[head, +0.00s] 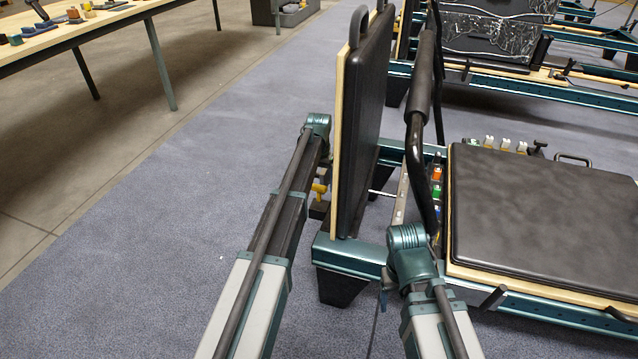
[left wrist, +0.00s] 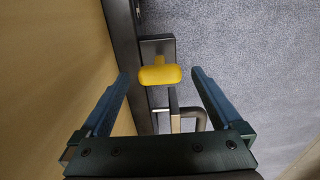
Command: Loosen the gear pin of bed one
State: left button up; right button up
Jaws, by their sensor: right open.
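A yellow gear pin knob (left wrist: 160,75) sits on a dark block beside the frame of the near reformer, bed one. In the head view the yellow knob (head: 319,189) shows just left of the upright padded board. My left gripper (left wrist: 160,73) is open, one blue finger on each side of the knob in the picture, with gaps on both sides. In the head view that gripper is largely hidden by my left arm. My right gripper (head: 385,292) is mostly hidden beside my right arm, at the bed's near end; only a small dark part shows.
The upright padded board (head: 362,120) stands close beside the knob. A black carriage (head: 540,220) and coloured spring ends (head: 437,190) are to the right. More reformers (head: 490,75) stand behind. A table (head: 70,35) with small objects is at upper left. The carpet at left is clear.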

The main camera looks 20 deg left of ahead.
aim_at(319, 186)
pick_arm(q)
jog(key=shift+r, duration=0.15)
notch_tip(319, 186, up, 14)
jog(key=p, duration=1.4)
jog(key=shift+f, duration=0.2)
jog(key=shift+f, duration=0.25)
notch_tip(319, 186, down, 13)
jog(key=b, duration=1.3)
jog(key=shift+r, duration=0.1)
jog(key=shift+r, duration=0.2)
notch_tip(319, 186, up, 13)
jog(key=p, duration=1.3)
notch_tip(319, 186, down, 16)
jog(key=b, duration=1.6)
jog(key=shift+f, duration=0.25)
notch_tip(319, 186, up, 11)
jog(key=p, duration=1)
jog(key=shift+f, duration=0.1)
